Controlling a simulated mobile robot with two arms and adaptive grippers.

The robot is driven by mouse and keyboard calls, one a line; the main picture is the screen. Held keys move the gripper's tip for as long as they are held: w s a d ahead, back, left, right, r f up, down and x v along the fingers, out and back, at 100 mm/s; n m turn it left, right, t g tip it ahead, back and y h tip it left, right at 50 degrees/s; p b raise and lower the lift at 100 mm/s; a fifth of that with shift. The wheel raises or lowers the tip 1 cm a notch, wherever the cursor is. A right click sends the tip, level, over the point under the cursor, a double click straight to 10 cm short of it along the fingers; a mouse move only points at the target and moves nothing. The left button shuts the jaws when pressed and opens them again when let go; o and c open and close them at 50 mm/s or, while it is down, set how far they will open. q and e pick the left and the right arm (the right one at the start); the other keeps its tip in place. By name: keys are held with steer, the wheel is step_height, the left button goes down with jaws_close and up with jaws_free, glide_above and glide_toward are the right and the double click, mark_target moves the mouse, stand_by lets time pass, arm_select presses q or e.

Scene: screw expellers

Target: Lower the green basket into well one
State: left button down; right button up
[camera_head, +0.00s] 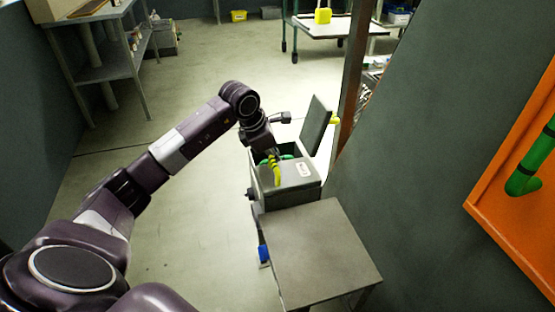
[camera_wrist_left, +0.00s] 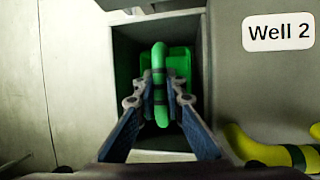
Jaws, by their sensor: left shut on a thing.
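My left gripper (camera_wrist_left: 158,100) is shut on the upright green handle (camera_wrist_left: 159,75) of the green basket (camera_wrist_left: 179,62). In the wrist view the basket lies within the outline of an open, dark rectangular well (camera_wrist_left: 126,60), with the handle rising toward me. How deep the basket sits is hard to tell. The well's own label is not visible. In the head view my left gripper (camera_head: 270,150) is over the grey fryer box (camera_head: 290,196), and part of the green handle shows beside it. My right gripper is not in view.
Beside the open well is a closed cover labelled Well 2 (camera_wrist_left: 278,32), with a yellow banded handle (camera_wrist_left: 265,150) near it. A raised lid (camera_head: 316,124) stands behind. A grey table (camera_head: 318,255) adjoins the front; a dark wall (camera_head: 420,160) is close on the right.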

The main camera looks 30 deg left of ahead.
arm_select(q)
steer(key=c, duration=1.9)
jaws_free()
steer(key=shift+c, duration=0.2)
steer(key=o, duration=0.4)
steer(key=shift+f, duration=0.1)
